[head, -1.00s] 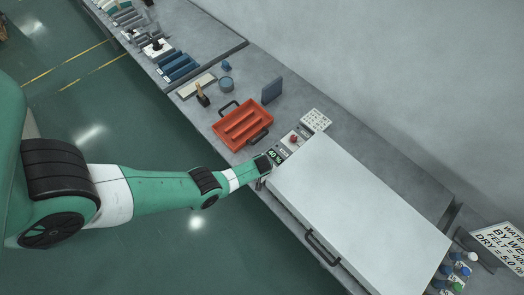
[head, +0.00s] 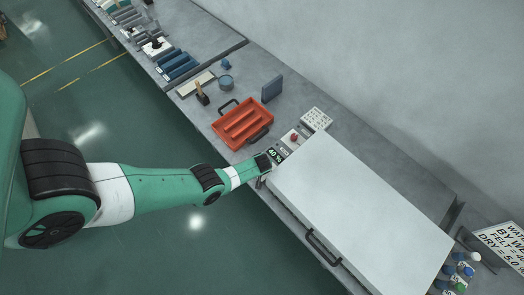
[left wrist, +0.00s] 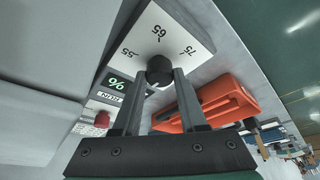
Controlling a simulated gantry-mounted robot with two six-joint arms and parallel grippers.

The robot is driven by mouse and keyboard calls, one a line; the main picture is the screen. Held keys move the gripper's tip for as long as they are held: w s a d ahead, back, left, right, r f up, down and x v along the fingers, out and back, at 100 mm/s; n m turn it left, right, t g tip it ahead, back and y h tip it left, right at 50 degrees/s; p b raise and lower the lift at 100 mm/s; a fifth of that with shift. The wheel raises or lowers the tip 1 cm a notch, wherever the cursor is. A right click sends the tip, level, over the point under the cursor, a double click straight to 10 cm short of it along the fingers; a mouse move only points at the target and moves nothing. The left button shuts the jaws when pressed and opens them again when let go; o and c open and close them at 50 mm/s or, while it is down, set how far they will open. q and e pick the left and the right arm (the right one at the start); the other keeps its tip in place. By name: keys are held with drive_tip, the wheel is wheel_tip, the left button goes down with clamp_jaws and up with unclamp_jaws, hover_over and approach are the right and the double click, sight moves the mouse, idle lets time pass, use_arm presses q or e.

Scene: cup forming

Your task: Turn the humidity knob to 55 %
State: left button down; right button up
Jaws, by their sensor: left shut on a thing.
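The black humidity knob (left wrist: 160,70) sits on a white dial plate (left wrist: 178,25) printed 55, 65 and 75 in the left wrist view. My left gripper (left wrist: 160,78) is shut on the knob, one finger on each side of it. The knob's setting is not clear to me. A lit display with green-white characters (left wrist: 115,84) is beside the dial, and only its % sign is clear there. In the head view, my left gripper (head: 267,168) is at the near left corner of the white-lidded box, and the knob is hidden. My right gripper is not in view.
A red button (left wrist: 102,118) is near the display. An orange tray (head: 243,124) stands close to the left gripper, with a white box lid (head: 360,205) on the other side. A white keypad-like block (head: 316,119) sits behind the controls.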

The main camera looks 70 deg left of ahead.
use_arm(q)
drive_tip(key=m+t, duration=0.1)
drive_tip(key=m, duration=0.2)
drive_tip(key=shift+s+p, duration=0.1)
drive_tip(key=shift+p, duration=0.25)
drive_tip(key=m+t+h, duration=0.1)
drive_tip(key=m, duration=0.2)
drive_tip(key=shift+a, duration=0.15)
drive_tip(key=m, duration=0.2)
drive_tip(key=m+h, duration=0.1)
drive_tip(key=m, duration=0.1)
drive_tip(key=shift+s+a+f+t+h+b, duration=0.1)
drive_tip(key=shift+f+t+h+b, duration=0.05)
drive_tip(key=shift+t+h+b, duration=0.2)
drive_tip(key=shift+m+h+b, duration=0.65)
drive_tip(key=shift+m+b, duration=0.2)
drive_tip(key=shift+m, duration=1.05)
drive_tip(key=shift+c, duration=2.2)
unclamp_jaws()
